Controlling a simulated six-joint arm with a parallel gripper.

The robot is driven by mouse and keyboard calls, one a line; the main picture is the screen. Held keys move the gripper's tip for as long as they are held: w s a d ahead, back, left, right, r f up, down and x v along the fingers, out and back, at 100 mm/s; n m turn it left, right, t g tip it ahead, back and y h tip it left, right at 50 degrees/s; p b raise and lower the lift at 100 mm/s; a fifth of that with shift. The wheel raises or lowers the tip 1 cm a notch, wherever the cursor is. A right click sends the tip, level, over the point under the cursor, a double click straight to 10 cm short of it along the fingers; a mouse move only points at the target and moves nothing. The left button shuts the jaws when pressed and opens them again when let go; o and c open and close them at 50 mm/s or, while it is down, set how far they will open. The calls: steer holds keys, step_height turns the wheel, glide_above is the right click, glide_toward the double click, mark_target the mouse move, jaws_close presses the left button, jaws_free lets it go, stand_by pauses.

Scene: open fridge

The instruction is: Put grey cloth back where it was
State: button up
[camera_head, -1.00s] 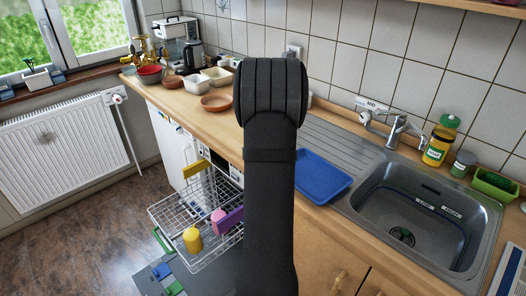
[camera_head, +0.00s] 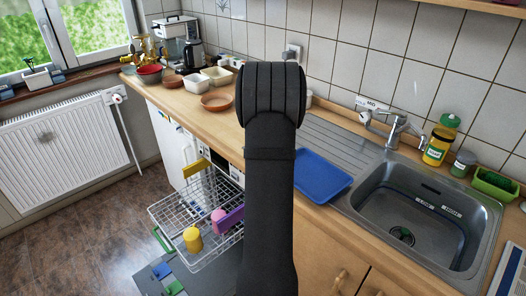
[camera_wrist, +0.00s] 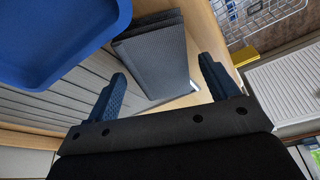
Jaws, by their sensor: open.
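The grey cloth (camera_wrist: 158,55) is folded in layers and shows in the wrist view, beside the blue tray (camera_wrist: 60,35). It lies across the edge between the ribbed draining board (camera_wrist: 45,105) and the wooden counter (camera_wrist: 208,35). My gripper (camera_wrist: 163,72) is open, with its two blue fingers apart and the near part of the cloth seen between them. I cannot tell whether the fingers touch it. In the head view my arm hides the gripper and the cloth. The blue tray also shows there (camera_head: 318,176), right of my arm.
The sink (camera_head: 425,215) and its tap (camera_head: 400,130) are to the right. A yellow bottle (camera_head: 440,142) stands behind it. The dishwasher's wire rack (camera_head: 175,215) is pulled out at the lower left, holding a yellow cup (camera_head: 193,239). Bowls (camera_head: 215,102) stand on the far counter.

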steer(key=v, duration=1.2)
steer(key=shift+r, duration=0.15)
steer(key=x, duration=1.2)
steer(key=shift+w+r, duration=0.1)
steer(key=shift+r, duration=1.65)
